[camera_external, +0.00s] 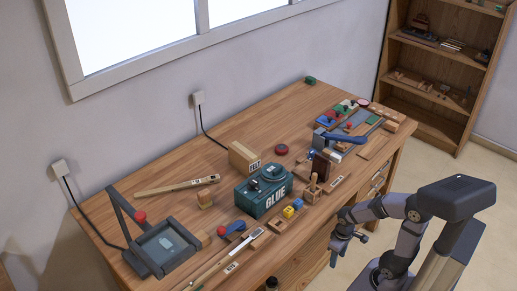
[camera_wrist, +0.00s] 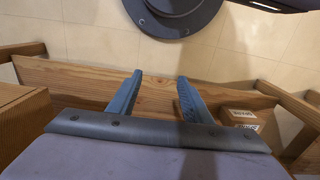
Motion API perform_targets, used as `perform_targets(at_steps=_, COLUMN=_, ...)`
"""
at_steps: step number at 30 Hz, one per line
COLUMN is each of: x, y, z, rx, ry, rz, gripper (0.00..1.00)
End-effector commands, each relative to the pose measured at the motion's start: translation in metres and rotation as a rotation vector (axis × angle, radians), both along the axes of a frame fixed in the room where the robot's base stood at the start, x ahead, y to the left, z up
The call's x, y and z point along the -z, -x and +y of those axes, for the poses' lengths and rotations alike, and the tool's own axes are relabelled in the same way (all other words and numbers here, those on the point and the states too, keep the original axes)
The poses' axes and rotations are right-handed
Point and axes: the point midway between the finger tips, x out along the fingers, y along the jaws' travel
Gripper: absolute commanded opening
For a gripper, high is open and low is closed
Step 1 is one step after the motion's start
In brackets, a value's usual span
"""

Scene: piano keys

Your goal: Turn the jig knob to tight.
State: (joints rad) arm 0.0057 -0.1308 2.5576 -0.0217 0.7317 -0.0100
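My gripper (camera_external: 347,243) hangs in front of the bench's front edge in the external view, clear of everything on the bench. In the wrist view its two fingers (camera_wrist: 159,85) are apart with nothing between them. A jig-like fixture with a blue lever (camera_external: 345,137) sits toward the right end of the bench, beside a dark brown block (camera_external: 319,165). Small red knobs (camera_external: 349,125) show around that end. They are too small to tell which is the jig knob or how it is set. The wrist view does not show the jig.
The wooden bench (camera_external: 300,92) carries a green glue tin (camera_external: 263,196), a wooden box (camera_external: 243,157), a grey framed press (camera_external: 165,245) and several small blocks. A shelf (camera_external: 440,65) stands at the back right. The wrist view shows bench timber (camera_wrist: 75,80) and tiled floor (camera_wrist: 95,40).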

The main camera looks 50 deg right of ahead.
Motion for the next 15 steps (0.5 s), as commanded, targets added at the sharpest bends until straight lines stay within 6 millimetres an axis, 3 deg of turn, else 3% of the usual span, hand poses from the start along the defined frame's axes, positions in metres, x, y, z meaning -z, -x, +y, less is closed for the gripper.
perform_targets(at_steps=8, x=-0.055, y=0.019, z=-0.035, rx=-0.126, ry=0.095, rz=0.111, gripper=0.45)
perform_targets(at_steps=15, x=-0.118, y=0.04, z=-0.082, rx=-0.278, ry=0.209, rz=0.262, gripper=0.45)
